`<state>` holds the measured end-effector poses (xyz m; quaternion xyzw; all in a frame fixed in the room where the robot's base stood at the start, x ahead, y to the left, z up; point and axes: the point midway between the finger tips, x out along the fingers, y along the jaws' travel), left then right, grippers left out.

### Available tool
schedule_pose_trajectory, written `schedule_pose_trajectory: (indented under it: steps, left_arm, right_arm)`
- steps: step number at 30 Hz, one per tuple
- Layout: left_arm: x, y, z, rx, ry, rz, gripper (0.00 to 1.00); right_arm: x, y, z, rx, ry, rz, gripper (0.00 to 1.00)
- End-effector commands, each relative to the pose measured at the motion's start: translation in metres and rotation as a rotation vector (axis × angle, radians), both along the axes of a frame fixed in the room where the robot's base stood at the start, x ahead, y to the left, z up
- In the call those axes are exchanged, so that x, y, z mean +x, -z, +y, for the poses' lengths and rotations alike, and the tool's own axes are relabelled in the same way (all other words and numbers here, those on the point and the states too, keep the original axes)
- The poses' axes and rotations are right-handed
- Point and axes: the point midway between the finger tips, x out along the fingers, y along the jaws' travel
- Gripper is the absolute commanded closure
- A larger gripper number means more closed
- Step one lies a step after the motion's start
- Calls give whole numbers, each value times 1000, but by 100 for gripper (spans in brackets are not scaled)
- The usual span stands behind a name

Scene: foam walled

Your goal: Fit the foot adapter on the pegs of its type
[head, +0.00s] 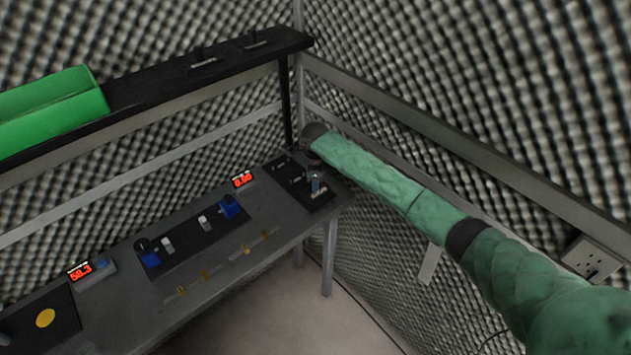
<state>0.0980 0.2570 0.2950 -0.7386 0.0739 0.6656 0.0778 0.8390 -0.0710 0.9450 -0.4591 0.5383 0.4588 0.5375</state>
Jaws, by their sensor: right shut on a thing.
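My right arm in its green sleeve comes in from the right and ends in a dark wrist over the right end of the grey bench. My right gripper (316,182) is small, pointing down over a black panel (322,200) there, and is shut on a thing. The held thing is too small and hidden to make out; I cannot tell whether it is the foot adapter or whether it touches the panel. Small brass-coloured pegs (182,292) stand along the bench front. A long black panel (188,243) carries blue blocks (229,207) and pale pieces (205,223). My left gripper is out of view.
Two red-digit displays (243,179) stand on the grey bench (120,321). Foam walls with metal rails close in behind and right. A wall socket (592,258) is at right. Floor before the bench is clear.

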Motion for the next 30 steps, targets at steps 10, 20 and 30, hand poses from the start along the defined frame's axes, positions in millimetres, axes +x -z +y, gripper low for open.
schedule_pose_trajectory:
  steps: [10,20,30]
  left_arm:
    - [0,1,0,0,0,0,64]
    - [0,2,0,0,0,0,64]
    - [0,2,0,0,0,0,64]
  right_arm:
    - [0,7,0,1,0,0,100]
    - [0,14,1,1,-1,0,100]
    - [0,18,1,1,-1,0,59]
